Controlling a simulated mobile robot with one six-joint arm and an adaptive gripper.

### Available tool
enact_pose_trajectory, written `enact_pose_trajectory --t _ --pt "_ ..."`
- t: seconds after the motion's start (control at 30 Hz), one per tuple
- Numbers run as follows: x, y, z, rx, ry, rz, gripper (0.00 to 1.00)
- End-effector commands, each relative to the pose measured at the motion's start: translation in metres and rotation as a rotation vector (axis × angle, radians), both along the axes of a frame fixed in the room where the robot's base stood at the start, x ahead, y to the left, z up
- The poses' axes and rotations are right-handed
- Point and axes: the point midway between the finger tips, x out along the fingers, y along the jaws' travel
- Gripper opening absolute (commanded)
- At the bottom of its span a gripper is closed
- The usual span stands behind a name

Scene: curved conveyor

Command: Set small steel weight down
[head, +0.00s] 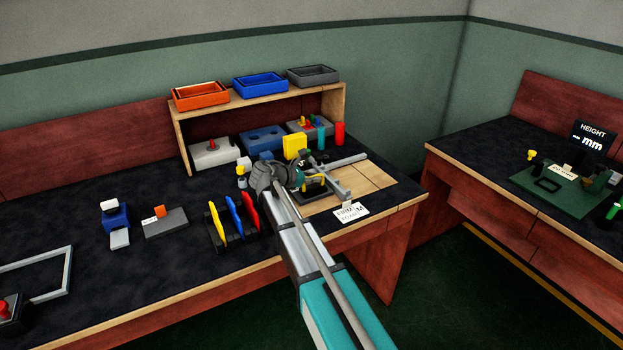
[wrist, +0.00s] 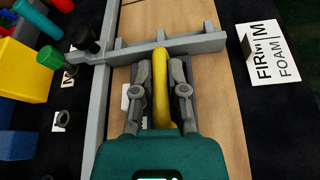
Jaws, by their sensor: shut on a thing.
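My gripper (wrist: 160,88) is shut on a yellow curved bar (wrist: 161,70), which runs between its two grey fingers. In the head view, my gripper (head: 308,182) is over the light wooden board on the left bench. A grey frame-like tool with a long bar (wrist: 99,110) and a crossbar (wrist: 195,45) lies around the fingers; whether the yellow bar belongs to it I cannot tell. I cannot make out with certainty which thing is the small steel weight.
The wooden board (wrist: 222,130) has bare room right of my gripper. A yellow block (head: 295,145), a red cylinder (head: 340,133) and a teal cylinder (head: 321,137) stand behind. A rack of coloured tools (head: 236,240) is left.

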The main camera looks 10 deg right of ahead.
Motion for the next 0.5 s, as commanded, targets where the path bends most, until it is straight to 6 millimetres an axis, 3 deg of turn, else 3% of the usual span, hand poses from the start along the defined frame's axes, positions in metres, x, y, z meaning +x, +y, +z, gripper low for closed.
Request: enact_pose_trajectory --t 0.07,0.1,0.27,0.5 --pt "0.0001 -0.0003 -0.0022 -0.002 -0.001 0.0 0.0" --pt "0.0001 -0.0001 -0.0018 0.0 0.0 0.0 0.23" --pt "0.0 -0.0001 -0.0015 0.0 0.0 0.0 0.52" --pt "-0.0001 -0.0002 -0.0015 0.0 0.0 0.0 0.52"
